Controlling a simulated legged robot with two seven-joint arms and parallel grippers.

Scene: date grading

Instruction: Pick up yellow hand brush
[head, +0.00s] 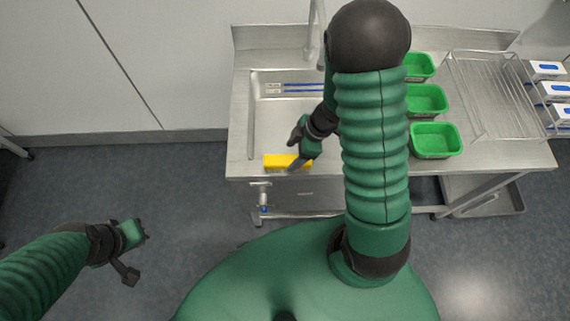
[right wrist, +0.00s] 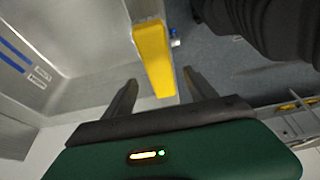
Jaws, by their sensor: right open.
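The yellow hand brush (head: 276,160) lies on the front rim of the steel sink, at its left front part. In the right wrist view the yellow brush (right wrist: 154,58) lies lengthwise ahead, its near end between the finger lines. My right gripper (head: 297,151) is open over the right part of the brush in the head view and hides some of it. Its two fingers (right wrist: 158,88) stand apart, one on each side of the brush's near end; I cannot tell whether they touch it. My left gripper (head: 139,254) is far left over the floor, away from the sink, with its fingers apart and empty.
The sink basin (head: 251,115) holds blue-marked strips (head: 303,88) at its back. Green tubs (head: 436,140) and a wire rack (head: 490,95) stand on the counter at right. White-and-blue boxes (head: 553,90) are at the far right. A tap (head: 311,35) rises behind the sink.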

